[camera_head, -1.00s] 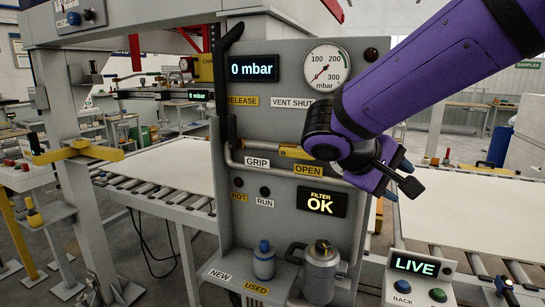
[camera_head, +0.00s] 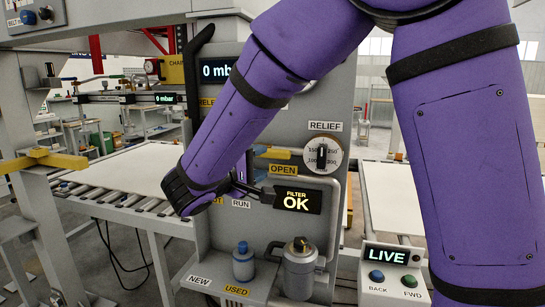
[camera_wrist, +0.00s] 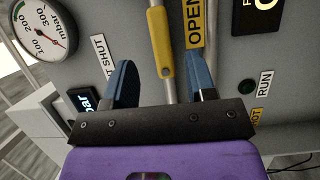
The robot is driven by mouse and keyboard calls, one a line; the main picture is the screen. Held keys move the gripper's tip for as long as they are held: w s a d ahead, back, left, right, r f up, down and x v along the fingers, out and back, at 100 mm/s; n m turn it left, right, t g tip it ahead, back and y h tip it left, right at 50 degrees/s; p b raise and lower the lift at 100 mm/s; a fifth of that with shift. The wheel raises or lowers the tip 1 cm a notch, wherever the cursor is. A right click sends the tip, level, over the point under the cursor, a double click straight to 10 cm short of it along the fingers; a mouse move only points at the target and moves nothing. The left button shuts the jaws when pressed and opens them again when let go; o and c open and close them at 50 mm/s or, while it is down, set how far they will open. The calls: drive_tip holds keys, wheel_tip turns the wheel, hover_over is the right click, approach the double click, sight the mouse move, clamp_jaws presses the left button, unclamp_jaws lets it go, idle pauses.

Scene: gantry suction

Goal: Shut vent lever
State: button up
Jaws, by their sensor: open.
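The vent lever, a slim bar with a yellow grip, is on the grey panel just above the yellow OPEN label (camera_head: 284,169). In the head view the yellow grip (camera_head: 272,153) shows beside my purple arm, which covers part of it. In the wrist view the yellow grip (camera_wrist: 166,58) lies between my gripper's blue fingers, along a grey bar. My gripper (camera_wrist: 158,62) is open, facing the panel; I cannot tell how far the fingertips are from the lever. The VENT SHUT label (camera_wrist: 102,58) is partly seen at left there, and my arm hides it in the head view.
The FILTER OK display (camera_head: 297,199) and a RELIEF dial (camera_head: 322,154) are close by on the panel. A blue-capped bottle (camera_head: 243,263) and a metal canister (camera_head: 299,270) stand on the shelf below. A pressure gauge (camera_wrist: 40,30) is at the wrist view's upper left.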

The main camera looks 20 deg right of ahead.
sight(276, 155)
drive_tip(key=shift+x, duration=3.05)
drive_tip(key=shift+s, duration=0.1)
clamp_jaws()
